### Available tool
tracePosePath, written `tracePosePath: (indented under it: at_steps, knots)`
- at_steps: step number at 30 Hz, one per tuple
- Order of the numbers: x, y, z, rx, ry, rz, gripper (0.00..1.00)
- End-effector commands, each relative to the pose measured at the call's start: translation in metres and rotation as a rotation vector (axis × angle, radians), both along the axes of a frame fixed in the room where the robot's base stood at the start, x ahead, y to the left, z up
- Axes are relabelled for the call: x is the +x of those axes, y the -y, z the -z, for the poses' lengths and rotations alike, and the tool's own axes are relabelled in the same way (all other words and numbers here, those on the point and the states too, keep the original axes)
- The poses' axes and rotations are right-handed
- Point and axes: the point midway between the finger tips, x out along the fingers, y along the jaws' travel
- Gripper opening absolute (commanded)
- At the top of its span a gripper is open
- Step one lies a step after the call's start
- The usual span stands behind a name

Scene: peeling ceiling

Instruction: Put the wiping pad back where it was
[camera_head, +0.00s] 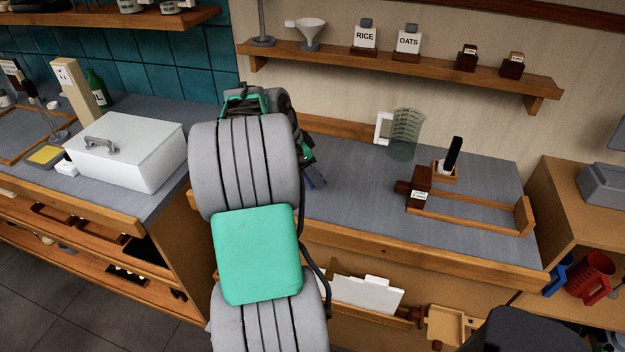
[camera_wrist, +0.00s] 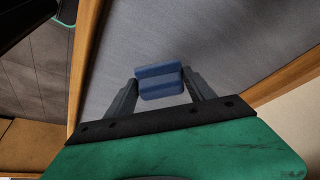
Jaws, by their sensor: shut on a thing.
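My gripper (camera_wrist: 161,92) is shut on a blue ribbed block, which looks like the wiping pad (camera_wrist: 158,71), with one dark finger on each side of it. In the wrist view the pad is over the grey worktop; I cannot tell whether it touches. The pad's former place cannot be made out for sure.
A measuring jug (camera_head: 405,135) stands at the back of the worktop. Right of it are a wooden holder with a black-topped item (camera_head: 453,155) and a low wooden frame (camera_head: 475,212) with a brown jar (camera_head: 419,188). A white lidded box (camera_head: 125,150) stands on the left counter.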

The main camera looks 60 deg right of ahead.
Motion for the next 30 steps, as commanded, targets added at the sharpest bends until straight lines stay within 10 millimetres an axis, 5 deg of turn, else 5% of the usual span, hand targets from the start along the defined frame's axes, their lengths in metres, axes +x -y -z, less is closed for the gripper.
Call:
tracePosePath:
  at_steps: [11, 21, 22, 30]
  knots:
    - [-0.001, 0.017, 0.047, 0.001, 0.000, 0.003, 0.00]
    - [0.000, 0.017, 0.055, -0.001, 0.001, 0.001, 0.00]
    - [0.000, 0.017, 0.054, -0.001, 0.001, 0.001, 0.64]
    - [0.000, 0.017, 0.053, 0.000, 0.001, 0.002, 0.84]
